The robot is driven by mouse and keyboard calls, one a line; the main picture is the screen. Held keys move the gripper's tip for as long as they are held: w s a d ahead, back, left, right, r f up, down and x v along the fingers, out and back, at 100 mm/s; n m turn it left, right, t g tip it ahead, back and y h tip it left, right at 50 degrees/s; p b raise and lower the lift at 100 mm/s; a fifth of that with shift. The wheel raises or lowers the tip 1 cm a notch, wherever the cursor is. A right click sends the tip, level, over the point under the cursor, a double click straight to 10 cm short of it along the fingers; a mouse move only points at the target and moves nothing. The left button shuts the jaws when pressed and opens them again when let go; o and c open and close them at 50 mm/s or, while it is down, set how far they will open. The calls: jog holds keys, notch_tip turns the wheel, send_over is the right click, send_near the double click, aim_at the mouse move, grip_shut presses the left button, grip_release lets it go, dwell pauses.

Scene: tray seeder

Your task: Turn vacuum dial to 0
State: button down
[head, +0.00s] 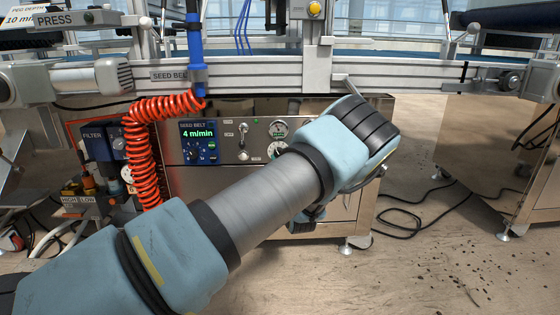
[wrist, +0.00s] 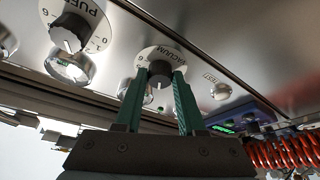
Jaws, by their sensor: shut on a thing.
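The vacuum dial (wrist: 160,76) is a dark knob on a round white scale plate marked VACUUM, set in the steel panel, in the middle of the wrist view.
The puff dial (wrist: 74,33) is close to the left in the wrist view. The seed belt display (head: 198,134) and small switches (head: 243,128) sit on the same panel. A coiled red hose (head: 140,140) hangs left of them. The conveyor rail (head: 270,75) runs above.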

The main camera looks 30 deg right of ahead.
jog(key=n+g+y, duration=0.1)
jog(key=n, duration=0.3)
jog(key=n+g+y+b, duration=0.1)
jog(key=n+y, duration=0.1)
jog(key=n, duration=0.3)
jog(key=n+g+y+b, duration=0.1)
jog(key=n, duration=0.4)
jog(key=shift+s+d+r, duration=0.15)
jog(key=shift+d+r, duration=0.15)
jog(key=shift+r, duration=0.1)
jog(key=c, duration=0.5)
grip_release()
jog(key=s+p, duration=0.2)
jog(key=s, duration=0.8)
jog(key=shift+s+a+y+p, duration=0.3)
jog(key=shift+s+y, duration=0.1)
